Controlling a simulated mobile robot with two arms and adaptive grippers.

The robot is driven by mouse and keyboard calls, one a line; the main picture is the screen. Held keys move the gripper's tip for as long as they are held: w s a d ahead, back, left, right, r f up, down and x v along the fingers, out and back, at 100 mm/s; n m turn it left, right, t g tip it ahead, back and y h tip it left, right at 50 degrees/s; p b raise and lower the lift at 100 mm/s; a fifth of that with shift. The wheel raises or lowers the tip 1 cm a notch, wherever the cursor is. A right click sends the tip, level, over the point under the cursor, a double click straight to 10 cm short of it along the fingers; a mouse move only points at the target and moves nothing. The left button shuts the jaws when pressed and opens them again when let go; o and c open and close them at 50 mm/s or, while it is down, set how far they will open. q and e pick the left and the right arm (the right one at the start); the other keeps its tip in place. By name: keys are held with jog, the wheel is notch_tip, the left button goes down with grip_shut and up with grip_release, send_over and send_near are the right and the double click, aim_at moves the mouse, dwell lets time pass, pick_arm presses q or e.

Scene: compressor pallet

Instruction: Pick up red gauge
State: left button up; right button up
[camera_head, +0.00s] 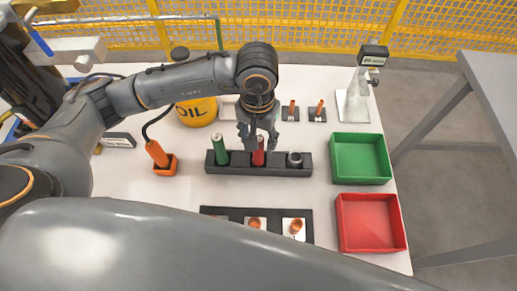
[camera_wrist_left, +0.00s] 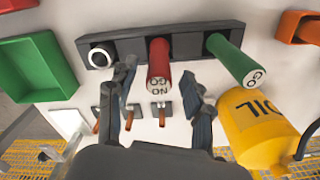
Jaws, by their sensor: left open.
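The red gauge (camera_head: 258,157), a cylinder with "NO GO" on its end, stands in the middle slot of a dark rack (camera_head: 285,170). In the left wrist view the red gauge (camera_wrist_left: 159,62) sits between the two fingers. My left gripper (camera_head: 258,138) is above the red gauge, pointing down and partly covering it. It also shows in the left wrist view (camera_wrist_left: 160,85), open, with a finger to each side of the gauge and gaps visible. A green gauge (camera_head: 218,148) stands in the rack's left slot. My right gripper is out of view.
A grey ring (camera_head: 294,159) sits in the rack's right slot. A green bin (camera_head: 361,158) and a red bin (camera_head: 370,222) stand to the right. A yellow oil can (camera_head: 197,112) and an orange-handled tool (camera_head: 157,154) are left. Part of my arm covers the front.

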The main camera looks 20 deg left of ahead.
aim_at(258, 153)
pick_arm(q)
jog(key=shift+f, duration=0.6)
notch_tip(258, 153, down, 4)
jog(key=shift+f+p, duration=0.2)
jog(key=shift+p, duration=0.6)
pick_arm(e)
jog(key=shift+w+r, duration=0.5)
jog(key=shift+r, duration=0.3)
pick_arm(q)
jog(key=shift+c, duration=0.4)
jog(key=shift+w, duration=0.1)
grip_shut()
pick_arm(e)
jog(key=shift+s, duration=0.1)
